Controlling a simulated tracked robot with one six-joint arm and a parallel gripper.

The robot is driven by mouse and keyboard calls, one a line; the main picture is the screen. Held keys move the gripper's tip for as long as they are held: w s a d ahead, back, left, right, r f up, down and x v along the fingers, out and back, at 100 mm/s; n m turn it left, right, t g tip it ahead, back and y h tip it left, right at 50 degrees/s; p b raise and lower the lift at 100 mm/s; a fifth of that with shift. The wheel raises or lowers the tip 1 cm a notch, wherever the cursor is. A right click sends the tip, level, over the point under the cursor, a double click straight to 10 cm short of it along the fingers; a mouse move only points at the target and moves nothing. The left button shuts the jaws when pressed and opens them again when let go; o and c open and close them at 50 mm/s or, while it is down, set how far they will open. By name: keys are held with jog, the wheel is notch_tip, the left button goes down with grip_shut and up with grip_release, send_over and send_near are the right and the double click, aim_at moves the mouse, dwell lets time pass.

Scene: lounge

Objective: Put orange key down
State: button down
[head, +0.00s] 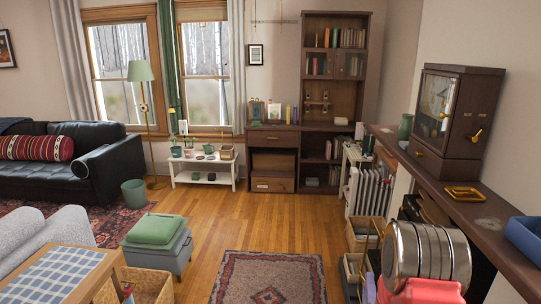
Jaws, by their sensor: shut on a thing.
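A small orange key-like piece (477,135) shows against the right side of the dark wooden clock (457,100) on the mantel shelf. I cannot tell whether it is fixed there. A second small orange piece (444,113) is at the clock's front edge. A shallow orange-yellow tray (464,190) lies on the shelf in front of the clock. The silver, ringed part of my arm and its red part fill the lower right. My gripper's fingers do not show, and neither does anything held in them.
The brown mantel shelf (480,215) runs along the right wall, with a dark stain near the tray. A blue box (525,238) stands at its near end and a green cup (405,127) at its far end. Crates (362,232) stand below. The wooden floor (265,220) is clear mid-room.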

jog(key=w+a+r+n+y, duration=0.1)
jog(key=a+r+n+y, duration=0.2)
jog(key=a, duration=1.1)
notch_tip(320, 180, up, 4)
jog(key=shift+w+a+r+t+y, duration=0.25)
jog(key=shift+a+t+y, duration=0.1)
jog(key=shift+y, duration=0.75)
jog(key=shift+s, duration=0.15)
